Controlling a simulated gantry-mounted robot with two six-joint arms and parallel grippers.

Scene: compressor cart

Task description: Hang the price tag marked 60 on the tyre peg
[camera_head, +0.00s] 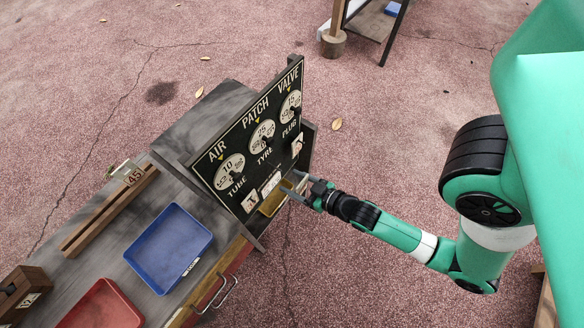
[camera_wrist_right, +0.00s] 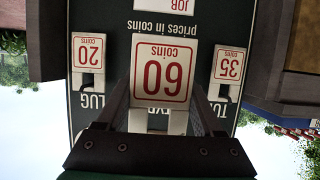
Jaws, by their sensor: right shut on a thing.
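The price tag marked 60 (camera_wrist_right: 162,75) is white with red print and appears upside down in the right wrist view. My right gripper is shut on it, with a finger at each side; it also shows in the head view (camera_head: 294,187), at the lower front of the price board (camera_head: 205,165). The tag is in front of the middle TYRE column, between the other two tags. It covers most of the TYRE lettering and the peg there, so I cannot tell whether it is on the peg. My left gripper is not in view.
Tags marked 20 (camera_wrist_right: 89,52) and 35 (camera_wrist_right: 229,65) hang at the PLUG and TUBE columns. A tag marked 45 (camera_head: 134,177) is on a wooden rack (camera_head: 105,215). A blue tray (camera_head: 168,250) and a red tray (camera_head: 102,308) lie on the cart top.

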